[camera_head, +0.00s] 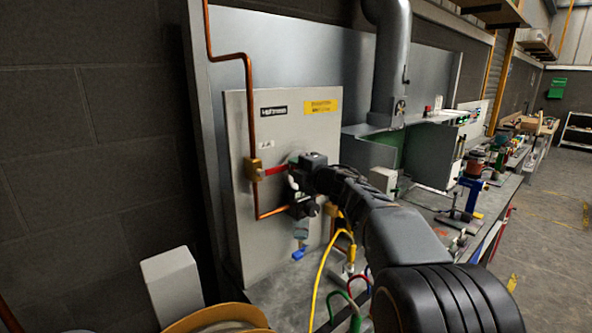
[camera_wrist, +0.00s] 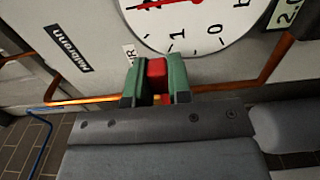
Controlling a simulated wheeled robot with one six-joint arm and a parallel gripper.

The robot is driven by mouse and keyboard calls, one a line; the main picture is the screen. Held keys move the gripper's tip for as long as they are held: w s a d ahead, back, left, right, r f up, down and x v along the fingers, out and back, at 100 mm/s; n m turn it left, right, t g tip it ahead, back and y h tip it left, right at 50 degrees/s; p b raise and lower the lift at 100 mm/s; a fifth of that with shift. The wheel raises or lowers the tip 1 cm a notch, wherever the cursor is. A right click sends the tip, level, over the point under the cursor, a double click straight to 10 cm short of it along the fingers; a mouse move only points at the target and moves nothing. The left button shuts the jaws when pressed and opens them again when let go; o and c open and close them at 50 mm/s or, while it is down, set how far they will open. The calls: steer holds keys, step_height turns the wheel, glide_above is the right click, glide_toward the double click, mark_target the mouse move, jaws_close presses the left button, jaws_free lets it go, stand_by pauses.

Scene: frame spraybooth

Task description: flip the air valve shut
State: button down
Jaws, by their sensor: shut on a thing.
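The air valve has a brass body (camera_head: 253,169) on the copper pipe at the left of the grey panel. Its red lever (camera_head: 275,170) points to the right, roughly level, toward my gripper (camera_head: 294,166). In the wrist view the red lever end (camera_wrist: 157,68) sits between the two green fingers of my gripper (camera_wrist: 156,82), which are shut on it. The valve body is hidden in the wrist view. My arm comes in from the lower right and covers part of the panel.
A white dial gauge (camera_wrist: 190,18) with a red needle lies close beyond the fingers. The copper pipe (camera_head: 250,95) runs down the panel (camera_head: 300,125). A yellow hose (camera_head: 318,275) hangs below my arm. A cluttered bench (camera_head: 490,205) stands at the right.

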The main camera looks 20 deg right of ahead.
stand_by(0.3)
steer(key=c, duration=1)
jaws_free()
steer(key=shift+c, duration=0.2)
steer(key=shift+s, duration=0.1)
steer(key=b+v, duration=0.2)
steer(key=v, duration=1.1)
steer(key=shift+s, duration=0.3)
steer(key=shift+d, duration=0.15)
